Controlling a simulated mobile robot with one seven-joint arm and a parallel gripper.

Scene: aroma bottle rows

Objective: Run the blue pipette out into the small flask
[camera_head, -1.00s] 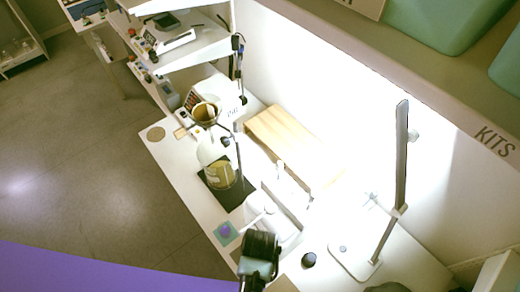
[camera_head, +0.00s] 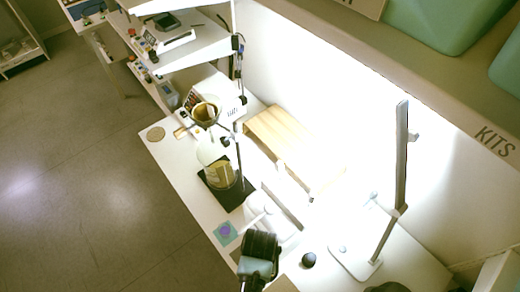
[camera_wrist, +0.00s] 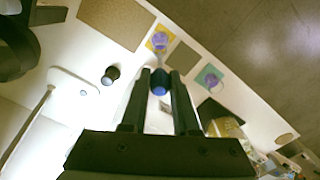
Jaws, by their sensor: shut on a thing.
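My gripper (camera_wrist: 160,78) is shut on the blue bulb of the pipette (camera_wrist: 159,87) in the wrist view. A pale stem runs from the bulb toward a small purple-topped vessel (camera_wrist: 160,40) on a yellow mat (camera_wrist: 150,45). I cannot tell whether the tip is inside it or above it. A second purple-filled vessel (camera_wrist: 211,80) stands on a teal mat (camera_wrist: 201,75); it also shows in the head view (camera_head: 225,230). I cannot tell which is the small flask. In the head view my gripper (camera_head: 258,278) hides the pipette and the yellow mat.
A large glass vessel (camera_head: 220,174) under a brown funnel (camera_head: 205,112) stands on a black mat (camera_head: 231,196) at the bench's left. A dark knob-like object (camera_head: 309,260) and a lamp (camera_head: 402,160) are at right.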

